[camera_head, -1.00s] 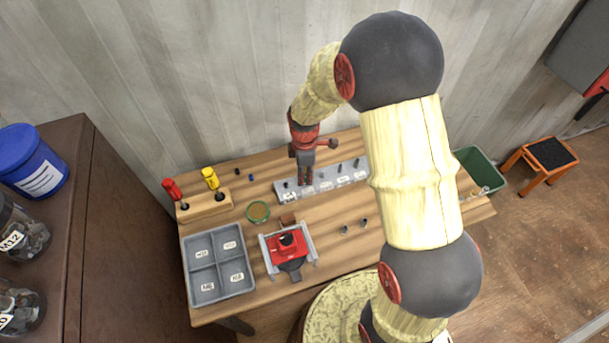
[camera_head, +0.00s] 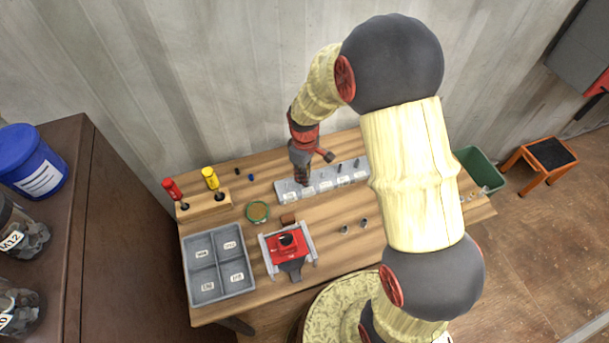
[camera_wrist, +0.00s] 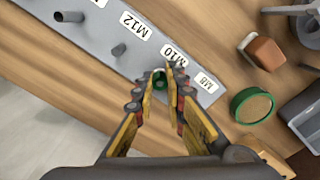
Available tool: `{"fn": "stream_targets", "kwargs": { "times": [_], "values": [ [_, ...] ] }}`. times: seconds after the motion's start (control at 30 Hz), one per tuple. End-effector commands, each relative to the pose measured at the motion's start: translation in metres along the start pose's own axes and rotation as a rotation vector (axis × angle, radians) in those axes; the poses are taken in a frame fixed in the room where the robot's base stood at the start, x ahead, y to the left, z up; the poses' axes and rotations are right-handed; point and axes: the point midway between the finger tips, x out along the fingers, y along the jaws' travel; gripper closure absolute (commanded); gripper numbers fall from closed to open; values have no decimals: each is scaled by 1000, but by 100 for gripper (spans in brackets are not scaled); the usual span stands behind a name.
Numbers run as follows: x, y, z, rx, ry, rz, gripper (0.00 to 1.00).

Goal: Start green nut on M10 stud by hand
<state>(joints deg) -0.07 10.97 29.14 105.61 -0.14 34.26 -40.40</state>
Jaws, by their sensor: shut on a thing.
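The grey stud plate (camera_head: 352,178) lies towards the back of the bench, with a row of upright studs. In the wrist view the plate (camera_wrist: 88,38) carries labels M12, M10 and M8. The green nut (camera_wrist: 160,82) sits between my fingertips beside the M10 label (camera_wrist: 172,54). My gripper (camera_wrist: 160,88) is shut on the nut and points down at the plate. The M10 stud is hidden by the nut and fingers, so I cannot tell how far the nut is over it. In the head view my gripper (camera_head: 302,180) hides the nut.
A green-rimmed round dish (camera_wrist: 252,106) and a brown block (camera_wrist: 264,52) lie near the plate. A red vise (camera_head: 286,246), a grey divided tray (camera_head: 219,263) and a screwdriver block (camera_head: 205,206) stand on the bench.

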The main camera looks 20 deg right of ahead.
Motion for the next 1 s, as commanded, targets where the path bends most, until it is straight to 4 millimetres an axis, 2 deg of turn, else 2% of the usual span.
{"fn": "stream_targets", "kwargs": {
  "times": [0.4, 0.73, 1.0],
  "values": [
    [0, 0, 0, -1, 0, 0, 66],
    [-2, 0, 0, -2, 0, 0, 66],
    [-25, 0, 0, -2, 1, 1, 66]
  ]
}}
